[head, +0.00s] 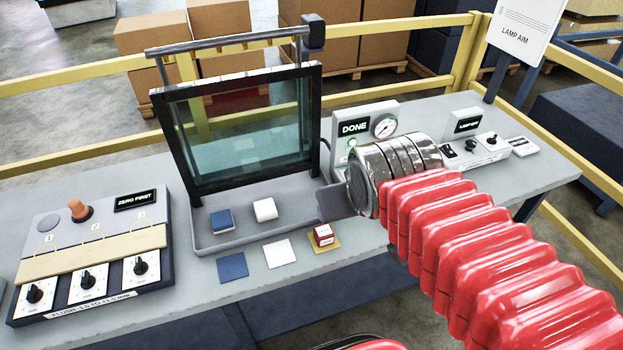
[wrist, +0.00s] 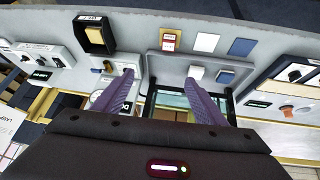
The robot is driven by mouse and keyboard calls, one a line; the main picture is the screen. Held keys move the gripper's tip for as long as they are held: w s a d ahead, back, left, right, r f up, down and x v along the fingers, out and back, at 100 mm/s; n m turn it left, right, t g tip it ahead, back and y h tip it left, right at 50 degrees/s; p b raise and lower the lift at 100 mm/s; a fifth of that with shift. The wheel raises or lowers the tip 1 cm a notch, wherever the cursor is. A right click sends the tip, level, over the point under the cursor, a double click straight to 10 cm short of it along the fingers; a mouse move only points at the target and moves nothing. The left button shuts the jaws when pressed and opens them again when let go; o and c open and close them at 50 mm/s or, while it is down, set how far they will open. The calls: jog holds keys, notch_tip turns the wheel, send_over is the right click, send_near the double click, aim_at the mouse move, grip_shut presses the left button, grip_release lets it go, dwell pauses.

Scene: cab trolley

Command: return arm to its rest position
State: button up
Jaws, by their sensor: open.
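My arm reaches in from the lower right of the head view, a red bellows ending in a chrome cuff. My gripper shows in the wrist view (wrist: 159,78), its two purple fingers spread apart with nothing between them. It is above the bench, by the tray and the DONE panel (head: 354,128). In the head view the cuff hides most of the gripper.
A framed glass screen (head: 245,130) stands over a grey tray (head: 215,243) holding a blue block (head: 221,221) and a white block (head: 265,210). A red block (head: 323,235) sits on a yellow pad beside white (head: 279,253) and blue (head: 233,267) pads. A dial console (head: 95,250) stands left.

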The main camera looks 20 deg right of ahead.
jog(key=shift+n+g+y, duration=0.3)
jog(key=shift+y, duration=0.4)
jog(key=s+a, duration=0.1)
jog(key=a, duration=0.1)
jog(key=s+a, duration=0.2)
jog(key=shift+s+a, duration=0.1)
jog(key=shift+a, duration=0.05)
dwell(0.4)
